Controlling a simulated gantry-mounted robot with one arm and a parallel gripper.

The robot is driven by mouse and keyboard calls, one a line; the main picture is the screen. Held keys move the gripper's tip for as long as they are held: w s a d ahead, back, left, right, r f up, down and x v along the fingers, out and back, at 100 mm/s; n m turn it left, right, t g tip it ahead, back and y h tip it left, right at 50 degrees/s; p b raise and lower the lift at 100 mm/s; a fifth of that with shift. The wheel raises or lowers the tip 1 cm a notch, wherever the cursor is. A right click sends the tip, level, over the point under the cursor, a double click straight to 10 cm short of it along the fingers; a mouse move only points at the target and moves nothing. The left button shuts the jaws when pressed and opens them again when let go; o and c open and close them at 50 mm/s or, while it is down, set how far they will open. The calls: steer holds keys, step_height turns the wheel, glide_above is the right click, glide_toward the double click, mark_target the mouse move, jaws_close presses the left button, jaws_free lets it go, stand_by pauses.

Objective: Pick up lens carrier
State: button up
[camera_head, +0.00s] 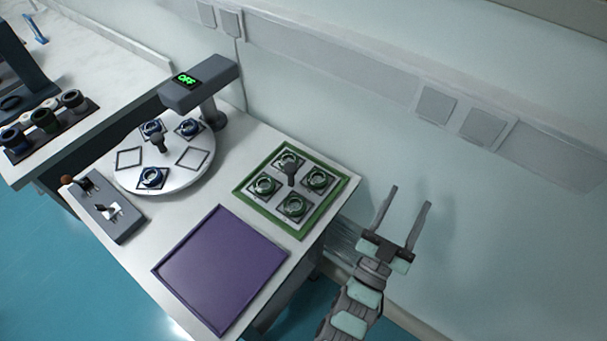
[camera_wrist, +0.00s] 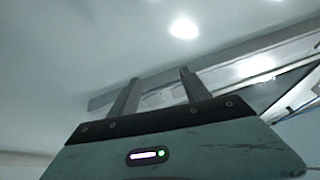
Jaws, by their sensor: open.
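My gripper (camera_head: 408,205) is open and empty in the head view, off the right edge of the table and pointing up, apart from everything on it. In the wrist view its two fingers (camera_wrist: 157,88) stand apart with only wall and ceiling beyond. The lens carrier could be the green-rimmed square tray (camera_head: 248,198), which holds several round lenses in square mounts around a dark central knob (camera_head: 291,172).
A purple mat (camera_head: 220,268) lies at the table's front. A grey device reading OFF (camera_head: 198,84) overhangs the round plate. A grey block with small levers (camera_head: 104,210) sits at the left edge. A wall with panels (camera_head: 484,124) rises behind. Another bench (camera_head: 95,50) stands at left.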

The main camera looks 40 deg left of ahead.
steer(key=w+a+n+g+y+p, duration=0.1)
steer(key=a+n+g+y, duration=0.2)
steer(key=a, duration=0.5)
steer(key=n+g+y+p, duration=0.35)
steer(key=n+g, duration=0.25)
steer(key=g, duration=0.5)
glide_toward(290, 164)
steer(key=shift+w+a+f, duration=0.25)
steer(key=shift+a+f, duration=0.1)
steer(key=shift+a, duration=0.25)
steer(key=shift+a+f+g, duration=0.15)
steer(key=shift+g, duration=0.15)
steer(key=x, duration=0.5)
steer(key=shift+w+a+b, duration=0.1)
steer(key=shift+b, duration=0.3)
steer(key=shift+w+d+x, duration=0.15)
steer(key=shift+w+x, duration=0.05)
steer(key=shift+x, duration=1.15)
steer(key=shift+w+d+x, duration=0.1)
steer(key=shift+w+x, duration=0.05)
steer(key=shift+x, duration=1.15)
steer(key=shift+c, duration=0.2)
jaws_close()
